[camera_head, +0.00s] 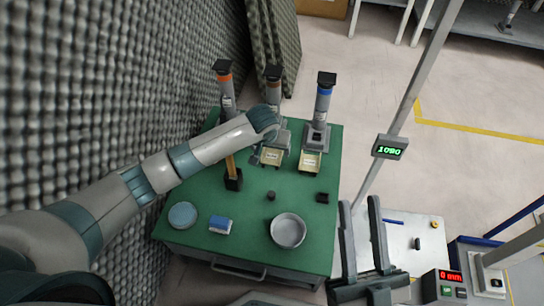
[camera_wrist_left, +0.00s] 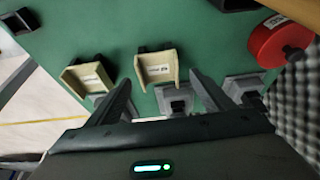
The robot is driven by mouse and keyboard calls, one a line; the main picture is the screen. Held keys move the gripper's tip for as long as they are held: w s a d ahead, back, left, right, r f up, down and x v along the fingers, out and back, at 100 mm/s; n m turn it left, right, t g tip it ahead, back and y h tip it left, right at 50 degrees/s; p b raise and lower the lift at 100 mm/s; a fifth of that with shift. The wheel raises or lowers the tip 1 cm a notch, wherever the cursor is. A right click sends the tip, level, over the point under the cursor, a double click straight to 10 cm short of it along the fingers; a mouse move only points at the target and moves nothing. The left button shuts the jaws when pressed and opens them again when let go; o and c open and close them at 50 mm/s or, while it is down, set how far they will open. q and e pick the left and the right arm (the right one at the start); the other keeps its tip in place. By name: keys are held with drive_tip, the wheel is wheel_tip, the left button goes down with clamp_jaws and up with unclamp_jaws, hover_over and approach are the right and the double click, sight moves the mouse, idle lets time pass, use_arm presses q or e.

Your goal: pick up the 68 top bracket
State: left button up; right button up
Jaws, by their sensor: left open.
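I cannot tell for sure which thing is the 68 top bracket; the labels are too small to read. Two cream trays with white labels stand before the dispensers: one partly behind my left gripper (camera_head: 268,148), the other tray (camera_head: 310,162) to its right. In the left wrist view the trays (camera_wrist_left: 157,68) and (camera_wrist_left: 85,79) appear ahead of the jaws. My left gripper (camera_wrist_left: 161,80) is open, with nothing seen between its fingers; one tray lies just beyond the fingertips. A small black block (camera_head: 322,198) sits at the table's right. My right gripper (camera_head: 360,203) is open and empty beside the table.
Several dispensers, one blue-banded (camera_head: 324,97), stand along the back of the green table (camera_head: 200,185). A black holder (camera_head: 233,180), small dark knob (camera_head: 271,196), metal bowl (camera_head: 288,231), blue-white block (camera_head: 220,225) and round disc (camera_head: 183,215) occupy it. Foam wall (camera_head: 110,90) borders the left.

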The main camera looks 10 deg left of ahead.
sight(272, 154)
use_arm(q)
drive_tip(key=b+x, duration=0.1)
drive_tip(key=x, duration=0.2)
drive_tip(key=shift+d+f, duration=0.1)
drive_tip(key=shift+f, duration=0.1)
drive_tip(key=shift+w+f, duration=0.15)
drive_tip(key=shift+f, duration=0.1)
use_arm(e)
drive_tip(key=r+t, duration=0.1)
drive_tip(key=d+r+t, duration=0.1)
drive_tip(key=r, duration=0.1)
drive_tip(key=d+r, duration=0.1)
drive_tip(key=shift+w+d+r+t+y, duration=0.2)
drive_tip(key=shift+w+t+y, duration=0.1)
drive_tip(key=shift+t, duration=0.1)
drive_tip(key=shift+f, duration=0.1)
use_arm(q)
drive_tip(key=c, duration=1.2)
